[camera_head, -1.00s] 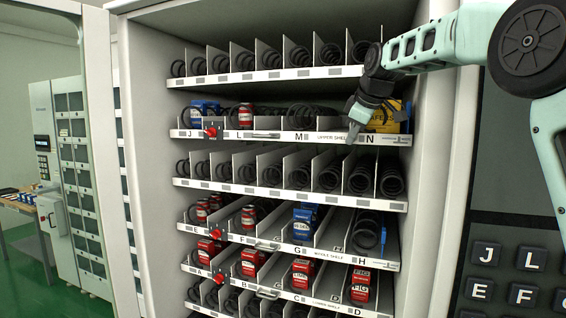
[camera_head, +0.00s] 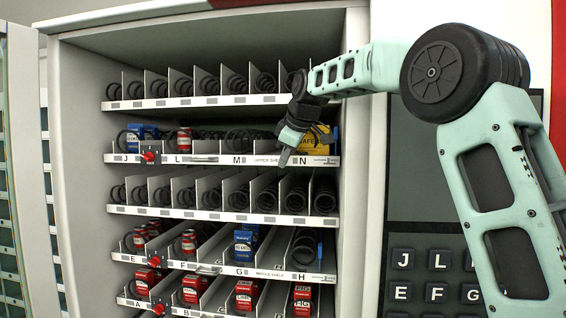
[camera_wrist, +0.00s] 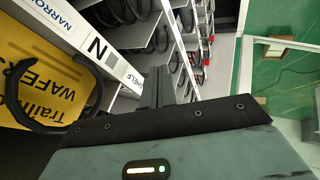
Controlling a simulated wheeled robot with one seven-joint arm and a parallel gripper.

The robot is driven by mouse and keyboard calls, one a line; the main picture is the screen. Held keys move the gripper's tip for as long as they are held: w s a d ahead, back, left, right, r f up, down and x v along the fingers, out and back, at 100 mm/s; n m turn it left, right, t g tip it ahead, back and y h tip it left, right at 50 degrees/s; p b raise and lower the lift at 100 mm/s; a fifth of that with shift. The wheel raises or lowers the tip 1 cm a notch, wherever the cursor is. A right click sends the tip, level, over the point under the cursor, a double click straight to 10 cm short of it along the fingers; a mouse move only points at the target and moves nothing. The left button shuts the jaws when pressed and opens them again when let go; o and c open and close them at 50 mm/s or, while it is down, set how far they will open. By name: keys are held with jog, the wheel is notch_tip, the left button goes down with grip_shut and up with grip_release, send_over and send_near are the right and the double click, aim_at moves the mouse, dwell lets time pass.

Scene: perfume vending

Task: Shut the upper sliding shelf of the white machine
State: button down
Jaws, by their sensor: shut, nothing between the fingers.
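The white machine (camera_head: 75,150) stands open in front of me. Its upper sliding shelf (camera_head: 215,159) has a white front strip marked J, L, M and N, with a small handle and a red knob. My gripper (camera_head: 284,158) is shut and empty, at the front strip between M and N. In the wrist view the closed fingers (camera_wrist: 159,86) are close beside the strip with the N label (camera_wrist: 98,48). Whether they touch it cannot be told. How far the shelf sticks out is hard to judge. A yellow wafer pack (camera_wrist: 40,75) sits in the N lane.
A fixed-looking coil row (camera_head: 200,102) is above the shelf, another (camera_head: 220,210) below. The middle shelf (camera_head: 225,270) holds red and blue packs. A dark keypad panel (camera_head: 425,230) is at the right. The machine's left side wall (camera_head: 75,200) bounds the opening.

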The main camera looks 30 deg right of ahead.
jog(key=b+v, duration=0.2)
jog(key=v, duration=0.7)
jog(key=shift+r, duration=0.25)
jog(key=s+a+f+g+y+b, duration=0.1)
jog(key=s+a+f+b, duration=0.1)
jog(key=s+a+f, duration=0.5)
jog(key=s+a+f+g+b, duration=0.1)
jog(key=s+a+f+g, duration=0.1)
jog(key=a+f, duration=0.85)
jog(key=s+a+f+g+y+b, duration=0.1)
jog(key=s+a+f+b, duration=0.1)
jog(key=s+a+f, duration=0.6)
jog(key=s+d+f+m+g+h+b, duration=0.1)
jog(key=s+f+g+b, duration=0.2)
jog(key=s+f, duration=1.8)
jog(key=shift+d+f+h, duration=0.25)
jog(key=shift+f+h, duration=0.05)
jog(key=shift+f, duration=0.55)
